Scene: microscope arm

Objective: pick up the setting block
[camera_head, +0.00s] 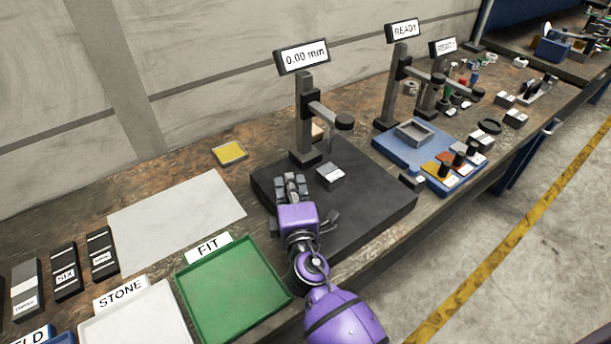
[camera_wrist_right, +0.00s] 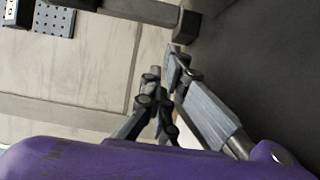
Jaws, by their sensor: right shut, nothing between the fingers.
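A small grey block with a pale top label (camera_head: 330,175) rests on the black base plate (camera_head: 372,197) of the gauge stand. It may be the setting block, but its label is too small to read. My right gripper (camera_head: 291,186) is over the left part of the plate, to the left of that block and apart from it. Its fingers are shut and empty. In the right wrist view the closed fingers (camera_wrist_right: 172,70) show near the middle, and no block is between them. My left gripper is not in view.
The gauge stand (camera_head: 305,115) reads 0.00 mm, its arm reaching over the plate. A green FIT tray (camera_head: 236,290) and white STONE tray (camera_head: 135,318) lie in front. Several labelled dark blocks (camera_head: 66,272) stand left. A blue fixture (camera_head: 400,150) is at right. A grey sheet (camera_head: 175,215) lies flat.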

